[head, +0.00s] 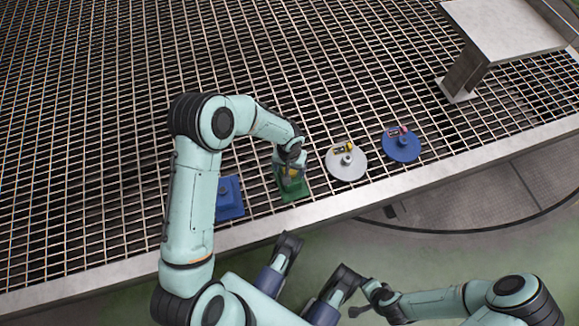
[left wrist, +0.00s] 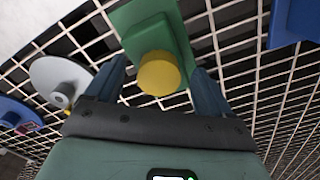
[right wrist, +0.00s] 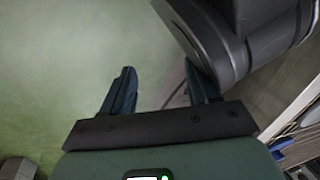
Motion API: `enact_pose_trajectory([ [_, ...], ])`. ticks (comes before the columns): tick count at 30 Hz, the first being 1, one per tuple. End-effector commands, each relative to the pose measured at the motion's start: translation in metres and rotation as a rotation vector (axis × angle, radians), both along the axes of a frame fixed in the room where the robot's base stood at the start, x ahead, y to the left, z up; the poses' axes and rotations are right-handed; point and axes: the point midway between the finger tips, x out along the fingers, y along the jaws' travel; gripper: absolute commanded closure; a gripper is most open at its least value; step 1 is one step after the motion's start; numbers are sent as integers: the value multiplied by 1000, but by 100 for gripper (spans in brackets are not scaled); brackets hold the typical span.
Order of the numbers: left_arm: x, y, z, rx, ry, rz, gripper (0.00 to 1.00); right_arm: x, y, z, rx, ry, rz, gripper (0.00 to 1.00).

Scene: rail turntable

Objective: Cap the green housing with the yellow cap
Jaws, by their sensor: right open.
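The green housing (head: 295,190) stands on the grating near the front edge in the head view. Its green block and plate (left wrist: 165,30) also show in the left wrist view. The round yellow cap (left wrist: 158,74) appears on top of the green block; whether it is fully seated I cannot tell. My left gripper (head: 291,168) is over the housing. In the left wrist view its fingers (left wrist: 158,82) are apart on either side of the cap, with gaps visible. My right gripper (right wrist: 160,88) is open and empty over the green floor, away from the housing.
A blue square part (head: 229,199) stands left of the housing. A white disc (head: 346,162) and a blue disc (head: 402,146), each with small coloured pieces on it, stand to the right. A raised metal plate on a post (head: 503,30) is at the back right. The grating behind is clear.

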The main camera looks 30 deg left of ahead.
Motion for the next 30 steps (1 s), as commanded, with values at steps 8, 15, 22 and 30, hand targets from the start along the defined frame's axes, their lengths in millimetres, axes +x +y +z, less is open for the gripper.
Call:
enact_pose_trajectory([
  [8,0,0,0,0,0,0,19,-1,0,0,0,2,-1,40],
  [15,1,0,29,1,-5,1,19,8,1,14,-1,-29,2,40],
  [22,1,0,84,0,-5,1,19,39,6,44,-7,-136,8,40],
  [30,0,0,126,1,-2,-1,19,25,15,56,17,-101,24,40],
])
